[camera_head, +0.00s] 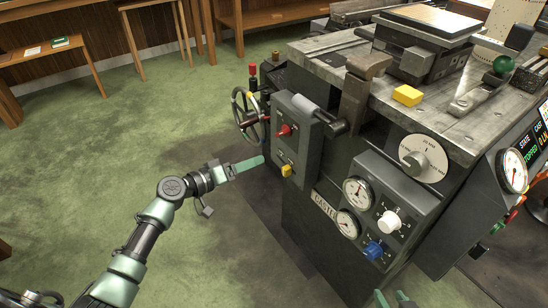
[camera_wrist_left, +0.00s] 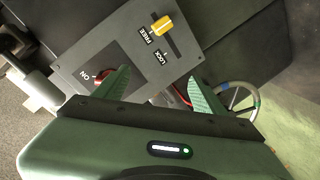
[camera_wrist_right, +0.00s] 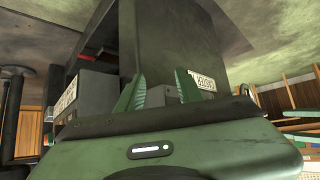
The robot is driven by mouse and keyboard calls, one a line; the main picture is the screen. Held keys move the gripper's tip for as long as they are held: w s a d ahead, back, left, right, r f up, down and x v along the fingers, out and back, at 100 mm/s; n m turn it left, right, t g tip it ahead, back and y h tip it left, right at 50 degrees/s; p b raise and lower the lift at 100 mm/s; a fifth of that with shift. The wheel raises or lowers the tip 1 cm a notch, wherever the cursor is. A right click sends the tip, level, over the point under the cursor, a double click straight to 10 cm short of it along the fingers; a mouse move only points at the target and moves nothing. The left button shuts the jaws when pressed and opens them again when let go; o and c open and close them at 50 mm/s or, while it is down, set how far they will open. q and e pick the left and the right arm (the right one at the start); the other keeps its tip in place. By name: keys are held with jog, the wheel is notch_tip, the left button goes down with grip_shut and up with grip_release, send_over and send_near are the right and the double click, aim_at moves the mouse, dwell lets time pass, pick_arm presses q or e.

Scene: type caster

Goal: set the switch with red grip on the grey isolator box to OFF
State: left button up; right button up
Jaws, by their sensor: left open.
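The grey isolator box (camera_head: 308,152) is on the front left of the machine. It carries a switch with a red grip (camera_head: 285,130) and, below, a yellow-handled lever (camera_head: 286,170). My left gripper (camera_head: 263,160) is in front of the box, open and empty. In the left wrist view my left gripper (camera_wrist_left: 160,85) faces the box panel. There the red grip (camera_wrist_left: 104,76) lies beside the ON label, partly hidden by one finger; no OFF label is readable. The yellow handle (camera_wrist_left: 162,25) is at the FREE end of its slot. My right gripper (camera_wrist_right: 160,92) is open and empty, low before the machine.
A spoked handwheel (camera_head: 246,115) stands left of the box. A panel with gauges, a white knob (camera_head: 389,221) and a blue knob (camera_head: 374,250) is to the right. A yellow block (camera_head: 407,95) lies on the machine top. The green floor at left is clear.

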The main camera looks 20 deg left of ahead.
aim_at(279, 134)
pick_arm(q)
notch_tip(279, 134, up, 7)
jog(key=d+m+h+b, duration=0.1)
jog(key=d+h+b, duration=0.1)
jog(key=h, duration=0.1)
jog(key=shift+t, duration=0.4)
jog(key=x, duration=0.7)
jog(key=shift+w+r, duration=0.25)
pick_arm(e)
jog(key=shift+t+y, duration=0.3)
jog(key=shift+t, duration=0.5)
notch_tip(279, 134, up, 5)
jog(key=shift+w+r, duration=0.1)
pick_arm(q)
jog(key=c, duration=1.4)
jog(key=shift+o, duration=0.2)
